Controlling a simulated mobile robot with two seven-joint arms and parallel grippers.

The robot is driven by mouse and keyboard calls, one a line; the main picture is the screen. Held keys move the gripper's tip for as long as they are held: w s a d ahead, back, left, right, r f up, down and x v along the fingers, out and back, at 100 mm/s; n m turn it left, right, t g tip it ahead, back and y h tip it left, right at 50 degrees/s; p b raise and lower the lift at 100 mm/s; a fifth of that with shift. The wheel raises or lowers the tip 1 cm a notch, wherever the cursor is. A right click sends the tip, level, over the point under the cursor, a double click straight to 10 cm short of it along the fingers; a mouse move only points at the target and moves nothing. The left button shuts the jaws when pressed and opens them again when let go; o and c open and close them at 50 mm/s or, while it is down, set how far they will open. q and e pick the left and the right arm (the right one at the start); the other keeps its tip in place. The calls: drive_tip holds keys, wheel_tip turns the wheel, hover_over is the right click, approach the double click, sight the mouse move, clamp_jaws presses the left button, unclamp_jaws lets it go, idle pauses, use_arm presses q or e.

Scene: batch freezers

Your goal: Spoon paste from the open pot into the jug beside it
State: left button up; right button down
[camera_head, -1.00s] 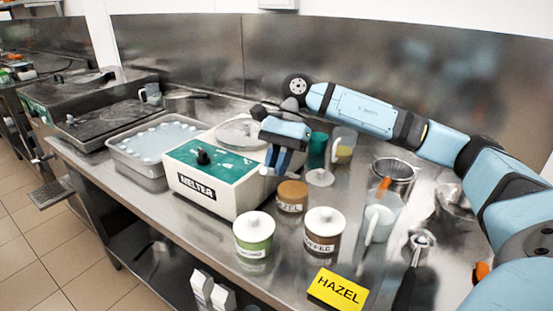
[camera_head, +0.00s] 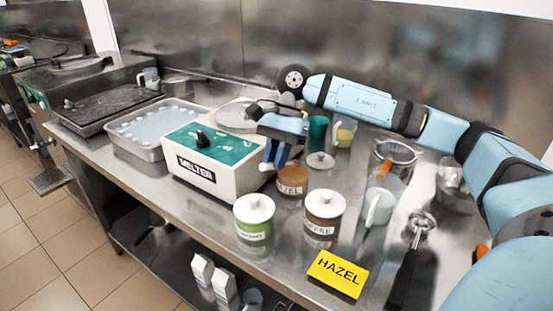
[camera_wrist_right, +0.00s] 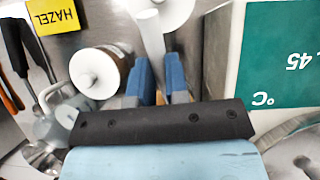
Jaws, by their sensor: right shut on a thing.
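The hazel pot (camera_head: 292,182), brown and without a lid, stands in front of the melter's right end. My right gripper (camera_head: 272,155) is just left of and behind it, pointing down. In the right wrist view my right gripper (camera_wrist_right: 160,88) is shut on a pale, round-ended handle (camera_wrist_right: 151,36). Its far end is hidden, so I cannot tell whether it reaches into the pot. A clear jug (camera_head: 343,132) with yellowish contents stands behind the pot. Another clear jug (camera_head: 379,205) with a white handle stands to its right. My left gripper is not in view.
The melter (camera_head: 212,182) is close to my gripper's left. Green-label (camera_head: 254,226) and coffee (camera_head: 323,220) pots with white lids stand in front. A loose lid (camera_head: 320,161) lies behind the hazel pot. A yellow HAZEL card (camera_head: 338,274) lies near the front edge.

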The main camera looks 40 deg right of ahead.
wheel_tip(320, 180, up, 2)
drive_tip(key=shift+r+p, duration=0.1)
drive_tip(key=shift+p, duration=0.25)
drive_tip(key=a+h, duration=0.1)
drive_tip(key=t+h, duration=0.1)
drive_tip(key=h, duration=0.1)
drive_tip(key=shift+s+a, duration=0.3)
drive_tip(key=shift+a, duration=0.1)
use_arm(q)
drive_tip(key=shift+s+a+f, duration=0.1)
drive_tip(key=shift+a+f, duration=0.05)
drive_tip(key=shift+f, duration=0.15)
use_arm(e)
drive_tip(key=shift+a+h, duration=0.1)
drive_tip(key=shift+h, duration=0.3)
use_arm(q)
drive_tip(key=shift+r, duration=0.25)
use_arm(e)
drive_tip(key=shift+r, duration=0.1)
